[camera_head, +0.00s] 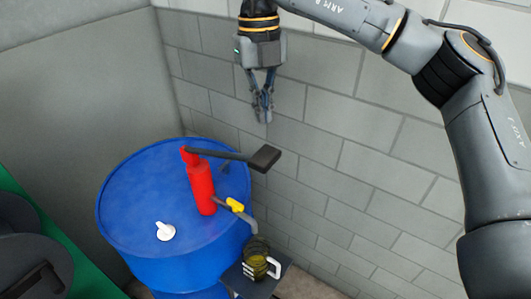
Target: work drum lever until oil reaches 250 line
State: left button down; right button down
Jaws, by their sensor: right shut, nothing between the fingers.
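A blue drum (135,205) stands at the left centre in the head view. A red pump (201,187) stands upright on its lid. The dark drum lever (222,154) runs from the pump's top to the right and ends in a black block-like grip (265,158). A yellow-marked spout (236,206) points down to the right. Below it a clear jug (256,262) with a pale handle holds dark yellowish oil; its lines are too small to read. My right gripper (263,116) points down above the lever grip, apart from it, shut and empty. My left gripper is not seen.
The jug stands on a small dark stand (240,283) beside the drum. A white cap (165,231) sits on the drum lid. A grey block wall (385,180) is close behind. A green surface (95,278) with dark round shapes lies at the lower left.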

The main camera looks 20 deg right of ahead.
aim_at(264, 153)
jog(key=shift+w+f+b, duration=0.15)
jog(key=shift+f+b, duration=0.35)
jog(key=shift+f, duration=0.25)
jog(key=f+b, duration=0.1)
jog(key=f, duration=0.1)
jog(key=f+b, duration=0.3)
jog(key=shift+s+f, duration=0.3)
jog(key=shift+f, duration=0.05)
notch_tip(264, 153, down, 4)
jog(key=b, duration=0.3)
jog(key=shift+s, duration=0.15)
jog(key=w+p, duration=0.1)
jog(key=w+r+p, duration=0.1)
jog(key=w, duration=0.1)
jog(key=shift+w+a, duration=0.15)
jog(key=shift+r, duration=0.1)
